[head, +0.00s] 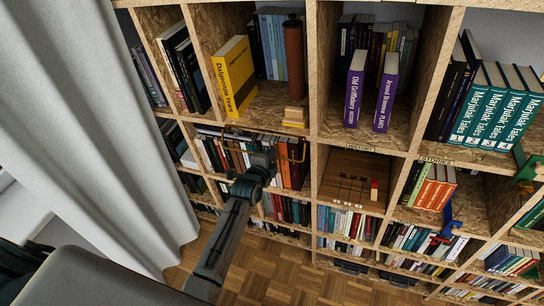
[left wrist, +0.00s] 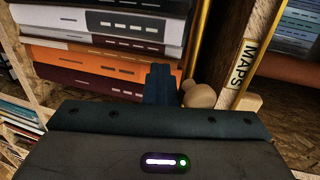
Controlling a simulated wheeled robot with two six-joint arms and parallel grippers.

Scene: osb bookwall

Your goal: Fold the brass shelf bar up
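The brass shelf bar (head: 232,127) is a thin brass-coloured rail across the front of a middle compartment of books in the head view. Part of it is hidden behind my left gripper. In the left wrist view a brass strip (left wrist: 199,38) runs down beside the book spines, with a round wooden knob (left wrist: 198,96) near its lower end. My left gripper (head: 265,157) is in front of this compartment, close to the bar. Its dark fingers (left wrist: 160,84) look closed together, just left of the knob, with nothing visible between them. I cannot tell whether they touch the bar. My right gripper is not in view.
The bookwall (head: 312,85) has several compartments of books. A yellow book (head: 235,76) and a brown cylinder (head: 294,48) stand above the bar's compartment. A wooden box front (head: 350,178) is to its right. A grey curtain (head: 95,120) hangs at left. The parquet floor (head: 262,272) is clear.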

